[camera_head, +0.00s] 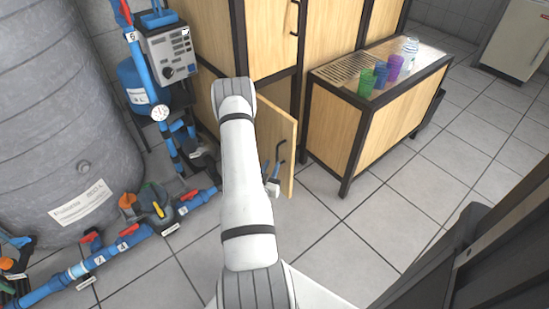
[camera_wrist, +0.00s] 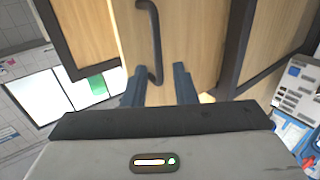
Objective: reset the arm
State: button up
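My gripper (camera_wrist: 160,72) is open in the wrist view, its two dark fingers apart with the lower end of a black door handle (camera_wrist: 155,38) showing between them. I cannot tell if the fingers touch the handle. In the head view my gripper (camera_head: 271,178) is small and partly hidden behind my white arm, close to the same handle (camera_head: 281,153). The handle sits on a wooden cabinet door (camera_head: 289,135) that stands ajar. My arm reaches forward through the middle of the head view.
A wooden bench (camera_head: 335,125) with coloured cups stands right of the door. A large grey tank (camera_head: 60,120) and blue pipes (camera_head: 125,245) with valves are on the left.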

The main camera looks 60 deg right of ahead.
jog(key=shift+v, duration=1)
jog(key=shift+r, duration=0.1)
